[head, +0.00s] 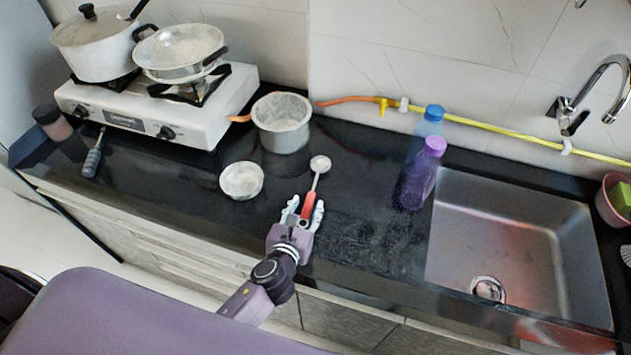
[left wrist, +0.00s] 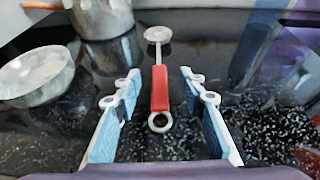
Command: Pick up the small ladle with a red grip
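The small ladle has a red grip with a ring at its end and a round metal bowl, and it lies on the black counter with its bowl pointing away from me. It shows in the head view (head: 310,206) and the left wrist view (left wrist: 160,90). My left gripper (head: 304,208) is open around the red grip in the head view. In the left wrist view its two blue-padded fingers (left wrist: 160,108) stand on either side of the grip, with a gap on both sides. My right gripper is not in view.
A metal bowl (head: 241,181) and a saucepan (head: 283,124) stand left of the ladle. A purple bottle (head: 420,175) and a blue-capped bottle (head: 432,118) stand to the right, before the sink (head: 520,235). A stove (head: 150,110) with pots is at the back left.

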